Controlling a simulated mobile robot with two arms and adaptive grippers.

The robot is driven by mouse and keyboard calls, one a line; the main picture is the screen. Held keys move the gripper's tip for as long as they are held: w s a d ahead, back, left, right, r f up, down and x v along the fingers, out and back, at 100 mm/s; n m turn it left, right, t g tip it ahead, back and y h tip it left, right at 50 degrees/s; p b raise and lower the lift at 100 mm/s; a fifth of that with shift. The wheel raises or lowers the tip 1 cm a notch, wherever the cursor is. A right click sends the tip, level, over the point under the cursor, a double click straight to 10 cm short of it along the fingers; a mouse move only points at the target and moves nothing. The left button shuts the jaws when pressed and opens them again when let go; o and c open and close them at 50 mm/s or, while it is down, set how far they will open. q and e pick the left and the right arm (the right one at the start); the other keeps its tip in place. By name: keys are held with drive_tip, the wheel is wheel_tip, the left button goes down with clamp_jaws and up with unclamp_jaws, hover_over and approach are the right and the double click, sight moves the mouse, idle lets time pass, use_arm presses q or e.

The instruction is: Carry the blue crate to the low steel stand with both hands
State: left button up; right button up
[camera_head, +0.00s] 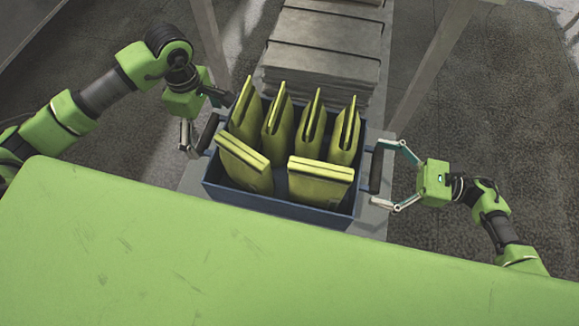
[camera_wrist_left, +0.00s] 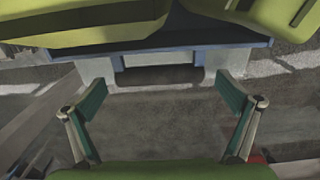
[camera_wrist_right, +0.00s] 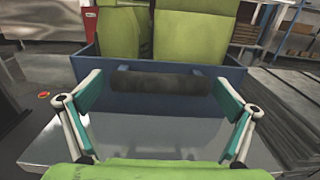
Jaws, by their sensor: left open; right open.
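The blue crate (camera_head: 275,207) holds several yellow-green pouches (camera_head: 318,180) and rests level on a shiny grey metal surface (camera_head: 369,222). I cannot tell whether this surface is the low steel stand. My left gripper (camera_head: 203,118) is open at the crate's left handle, and the dark handle bar (camera_wrist_left: 160,75) lies just ahead, between the lines of its fingers. My right gripper (camera_head: 381,173) is open at the right handle (camera_head: 376,170). In the right wrist view the handle bar (camera_wrist_right: 160,83) sits between the spread fingertips. Neither gripper is closed on a handle.
A stack of flat grey sheets (camera_head: 322,66) lies right behind the crate, between slanted grey posts (camera_head: 434,62). My large green body panel fills the front of the head view. Dark floor (camera_head: 520,120) is open at the right.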

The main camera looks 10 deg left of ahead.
use_arm(q)
wheel_tip(320, 180, up, 11)
use_arm(e)
drive_tip(key=d, duration=1.2)
idle(0.4)
